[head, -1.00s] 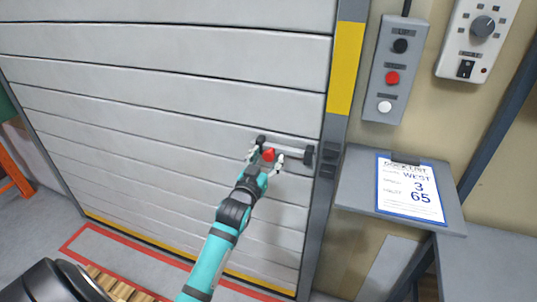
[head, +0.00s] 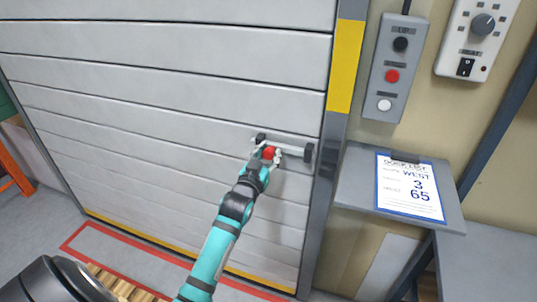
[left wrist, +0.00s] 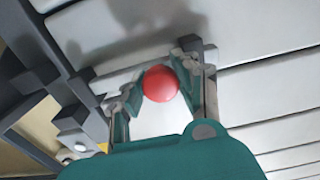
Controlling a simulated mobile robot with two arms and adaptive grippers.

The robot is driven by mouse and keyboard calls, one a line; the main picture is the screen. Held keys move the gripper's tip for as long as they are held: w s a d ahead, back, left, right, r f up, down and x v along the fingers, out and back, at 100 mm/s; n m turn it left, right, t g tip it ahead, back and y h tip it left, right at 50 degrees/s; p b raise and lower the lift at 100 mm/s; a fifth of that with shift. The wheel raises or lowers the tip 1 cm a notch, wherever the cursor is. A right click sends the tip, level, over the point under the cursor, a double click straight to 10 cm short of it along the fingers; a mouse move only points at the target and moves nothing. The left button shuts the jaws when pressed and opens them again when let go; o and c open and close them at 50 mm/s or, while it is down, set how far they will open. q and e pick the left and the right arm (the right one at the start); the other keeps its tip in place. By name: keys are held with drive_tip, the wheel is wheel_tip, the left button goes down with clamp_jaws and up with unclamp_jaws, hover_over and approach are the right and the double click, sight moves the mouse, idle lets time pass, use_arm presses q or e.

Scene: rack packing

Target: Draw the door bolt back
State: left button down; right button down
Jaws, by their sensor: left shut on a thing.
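The door bolt (head: 292,149) is a light grey bar across two dark brackets on the slatted door, near its right edge. Its red round knob (head: 269,153) sits near the left bracket and also shows in the left wrist view (left wrist: 161,84). My left gripper (head: 268,154) is at the knob, its fingers closed in on both sides of it. In the left wrist view my left gripper (left wrist: 158,90) has the knob between its fingertips. The bar's right end is at the right bracket (head: 309,152). My right gripper is not in view.
Right of the door are a grey button box (head: 394,70), a dial panel (head: 476,38) and a shelf (head: 358,204) with a dock list (head: 410,188). A red floor outline and a wooden pallet (head: 120,290) lie below.

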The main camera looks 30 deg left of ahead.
use_arm(q)
drive_tip(key=shift+d+r+p, duration=0.1)
drive_tip(key=shift+d+p, duration=0.2)
drive_tip(key=shift+p, duration=0.1)
drive_tip(key=shift+w+d, duration=0.1)
drive_tip(key=shift+d, duration=0.15)
drive_tip(key=c, duration=0.9)
unclamp_jaws()
drive_tip(key=v, duration=1.2)
